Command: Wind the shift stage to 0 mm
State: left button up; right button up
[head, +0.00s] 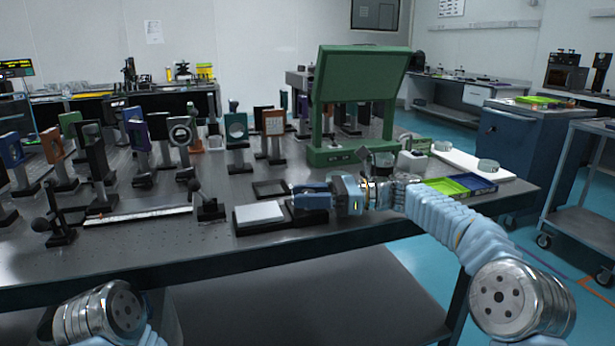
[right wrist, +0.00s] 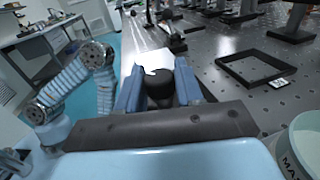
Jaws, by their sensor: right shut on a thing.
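The shift stage is a low dark block with a pale top plate (head: 259,212) near the front edge of the optical table; the plate also shows in the right wrist view (right wrist: 153,62). My right gripper (head: 308,196) is at the right end of the stage. In the right wrist view its two blue fingers (right wrist: 160,92) are shut on a dark rounded knob (right wrist: 160,84), which they flank on both sides. The knob is hidden by the gripper in the head view. No scale reading is legible. Only part of my left arm shows; its gripper is out of view.
A square black frame (head: 271,189) lies just behind the stage. A green panel (head: 357,75) stands behind my right gripper. Green and blue trays (head: 447,187) lie right of it. A pale lettered cup (right wrist: 303,147) is close in the wrist view. Optic mounts crowd the table's left.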

jog(key=shift+f+n+g+h, duration=0.1)
jog(key=shift+n+g+h, duration=0.2)
jog(key=shift+n+g, duration=1)
jog(key=shift+g, duration=0.4)
jog(key=o, duration=0.9)
jog(key=shift+o, duration=0.2)
